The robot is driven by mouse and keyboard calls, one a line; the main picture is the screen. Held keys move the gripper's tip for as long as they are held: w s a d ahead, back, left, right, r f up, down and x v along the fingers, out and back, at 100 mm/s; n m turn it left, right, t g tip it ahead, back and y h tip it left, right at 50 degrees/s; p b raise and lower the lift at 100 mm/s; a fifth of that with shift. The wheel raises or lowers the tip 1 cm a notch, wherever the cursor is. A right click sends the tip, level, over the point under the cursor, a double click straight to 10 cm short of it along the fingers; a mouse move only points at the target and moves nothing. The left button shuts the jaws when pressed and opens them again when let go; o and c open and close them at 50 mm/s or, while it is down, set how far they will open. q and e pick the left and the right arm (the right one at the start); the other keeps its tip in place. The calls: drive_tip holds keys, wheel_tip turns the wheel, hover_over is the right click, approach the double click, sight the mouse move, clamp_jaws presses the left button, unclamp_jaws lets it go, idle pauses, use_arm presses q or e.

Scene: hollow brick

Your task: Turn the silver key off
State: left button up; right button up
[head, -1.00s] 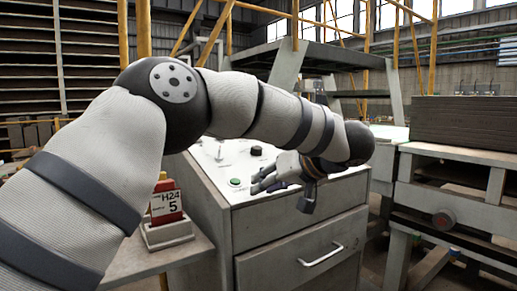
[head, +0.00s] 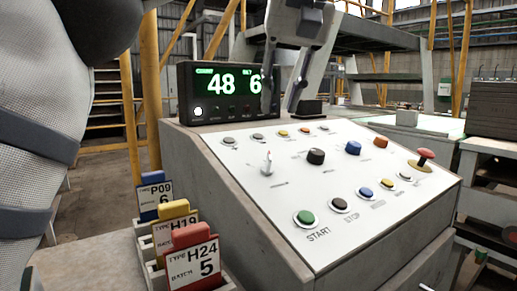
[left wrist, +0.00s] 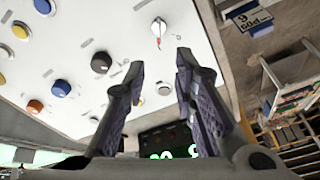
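The silver key (head: 267,166) stands in its switch on the left part of the white sloping control panel (head: 245,158). It also shows in the left wrist view (left wrist: 158,30), ahead of and between the fingertips. My left gripper (head: 280,106) hangs above the panel's back edge, in front of the counter display. In the left wrist view the left gripper (left wrist: 159,62) has its two fingers spread, with nothing between them. The key is apart from the fingers. My right gripper is not in view.
A black counter box (head: 222,92) with green digits stands behind the panel. A dark knob (head: 316,156), several coloured buttons and a red mushroom button (head: 425,155) are on the panel. Batch cards (head: 193,258) stand at the lower left.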

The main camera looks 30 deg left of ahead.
sight(269, 153)
use_arm(q)
drive_tip(key=x, duration=1.1)
drive_tip(key=shift+d+f, duration=0.1)
drive_tip(key=shift+f, duration=0.25)
clamp_jaws()
